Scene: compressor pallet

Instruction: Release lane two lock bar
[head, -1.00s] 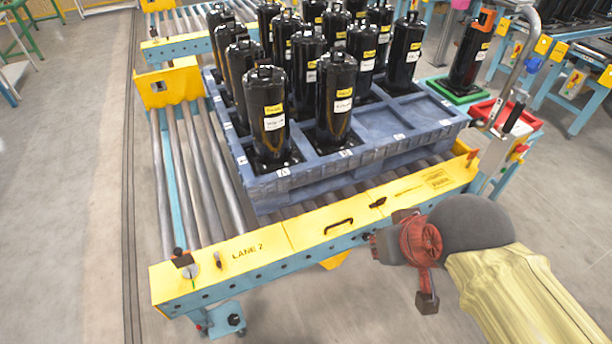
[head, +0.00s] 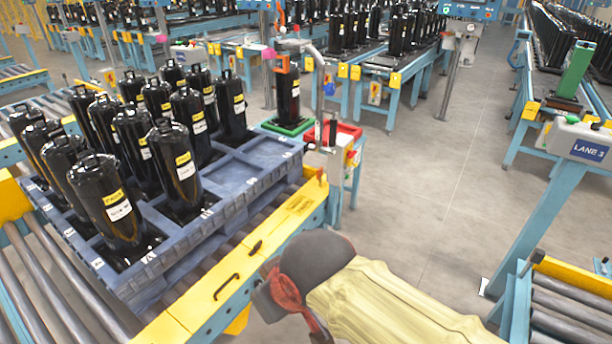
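The lane two end beam (head: 188,314) is yellow on top and blue on its side, and runs along the front of the roller lane. A black pull handle (head: 226,287) and a small black latch (head: 256,247) sit on its top. I cannot tell which part is the lock bar. The beam's left end, with the LANE 2 lettering and black-knobbed lever, is out of view. My gripper (head: 290,306), with red and dark parts, is at the bottom middle, right of the handle and apart from it. My wrist hides much of it, so its opening is unclear.
A blue pallet (head: 262,157) with several black compressors rests on the rollers behind the beam. A stand with a red tray (head: 347,130) and green tray (head: 288,126) is at the beam's far end. Lane 3's frame (head: 550,200) is at right, with open grey floor between.

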